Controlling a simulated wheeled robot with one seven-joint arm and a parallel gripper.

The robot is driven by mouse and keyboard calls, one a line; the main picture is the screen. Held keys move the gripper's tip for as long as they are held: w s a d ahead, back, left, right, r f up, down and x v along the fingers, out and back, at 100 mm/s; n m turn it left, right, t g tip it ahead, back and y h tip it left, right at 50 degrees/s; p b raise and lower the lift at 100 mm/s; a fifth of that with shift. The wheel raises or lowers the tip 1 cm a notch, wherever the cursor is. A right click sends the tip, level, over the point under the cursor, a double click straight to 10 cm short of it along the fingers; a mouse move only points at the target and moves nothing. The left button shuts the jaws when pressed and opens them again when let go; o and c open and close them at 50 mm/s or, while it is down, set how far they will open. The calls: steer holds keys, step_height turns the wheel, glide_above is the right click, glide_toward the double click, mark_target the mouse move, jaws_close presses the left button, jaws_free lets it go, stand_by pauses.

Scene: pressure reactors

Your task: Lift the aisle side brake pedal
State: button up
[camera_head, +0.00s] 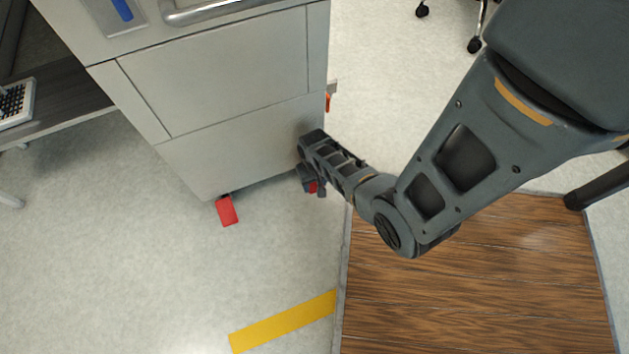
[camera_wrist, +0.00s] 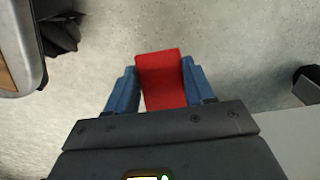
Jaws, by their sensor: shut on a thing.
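A red brake pedal (camera_wrist: 162,80) sits between the two blue fingers of my gripper (camera_wrist: 160,88) in the wrist view. The fingers are closed against its two sides. In the head view my gripper (camera_head: 313,187) is low at the near right corner of the grey cabinet (camera_head: 240,140), with a bit of red showing at its tip. Another red pedal (camera_head: 227,210) sticks out under the cabinet's front edge to the left, apart from my gripper. Most of the gripped pedal is hidden by my wrist in the head view.
A wooden platform (camera_head: 480,285) lies at the right, below my arm. A yellow floor strip (camera_head: 285,321) is in front. A desk with a keyboard (camera_head: 16,103) stands at the left. Pale floor (camera_head: 130,260) is clear before the cabinet.

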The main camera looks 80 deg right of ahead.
jaws_close()
steer(key=shift+r+g+y+p, duration=0.3)
steer(key=shift+r+y+p, duration=0.1)
steer(key=shift+y+p, duration=0.2)
steer(key=o, duration=1.3)
jaws_free()
